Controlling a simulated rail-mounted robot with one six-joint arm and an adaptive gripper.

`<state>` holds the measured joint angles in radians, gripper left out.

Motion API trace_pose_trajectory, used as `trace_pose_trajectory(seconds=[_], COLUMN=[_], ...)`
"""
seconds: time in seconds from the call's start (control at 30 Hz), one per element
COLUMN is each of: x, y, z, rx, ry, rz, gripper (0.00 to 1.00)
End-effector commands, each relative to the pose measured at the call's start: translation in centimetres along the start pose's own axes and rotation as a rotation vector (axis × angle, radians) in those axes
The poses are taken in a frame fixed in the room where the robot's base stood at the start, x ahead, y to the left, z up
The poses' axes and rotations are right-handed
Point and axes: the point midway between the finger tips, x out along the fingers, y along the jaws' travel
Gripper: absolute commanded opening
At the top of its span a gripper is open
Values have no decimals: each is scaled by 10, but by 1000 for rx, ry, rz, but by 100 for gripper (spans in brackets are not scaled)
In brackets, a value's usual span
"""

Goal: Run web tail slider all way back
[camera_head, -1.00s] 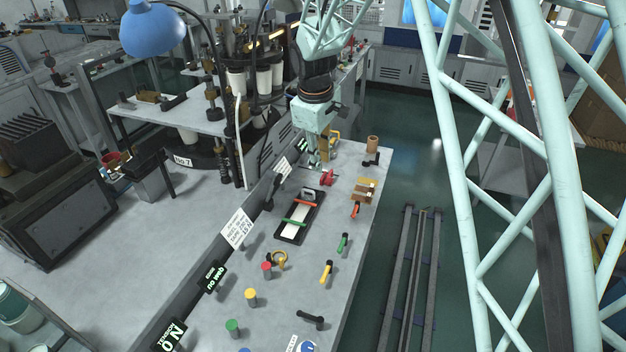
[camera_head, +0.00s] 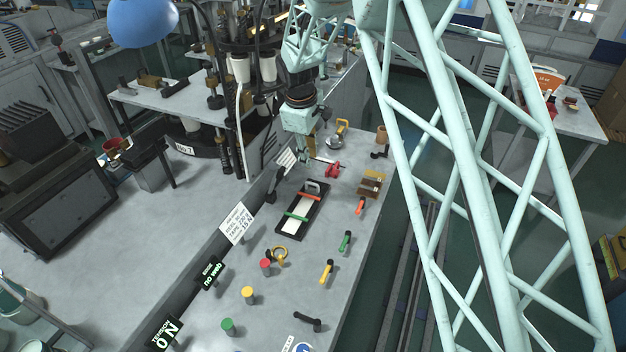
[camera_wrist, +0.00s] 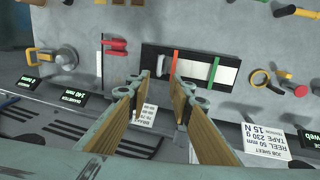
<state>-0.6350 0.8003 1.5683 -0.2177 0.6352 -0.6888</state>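The black tray (camera_head: 291,232) on the bench holds a white strip (camera_head: 303,209), crossed by a red bar (camera_head: 311,196) and a green bar (camera_head: 297,217). A grey handle (camera_head: 313,187) stands at its far end; I take it for the slider. In the wrist view the tray (camera_wrist: 192,54) lies beyond my fingertips, with the red bar (camera_wrist: 175,62) and green bar (camera_wrist: 213,70). My gripper (camera_wrist: 162,83) is open, its fingers apart and nothing held. The grey handle (camera_wrist: 160,65) shows close to the gap between the tips; I cannot tell whether they touch it.
A red clamp-like part (camera_head: 325,169) and a yellow-handled round tool (camera_head: 339,134) stand beyond the tray. A job sheet (camera_head: 237,224) stands along the left edge. Coloured knobs and levers (camera_head: 327,271) occupy the near bench. The sign beside them reads "no web" (camera_head: 212,275).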

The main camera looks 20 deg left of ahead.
Motion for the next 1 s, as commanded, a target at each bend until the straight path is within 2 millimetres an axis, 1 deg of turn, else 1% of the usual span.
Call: trace_pose_trajectory(seconds=[0.17,0.37,0.57,1.0], x=[1,10,26,73], y=[0,0,0,0], z=[0,0,1,1], rx=[1,1,1,1], ry=[0,-1,-1,-1], rz=[0,-1,-2,-1], gripper=[20,20,20,20])
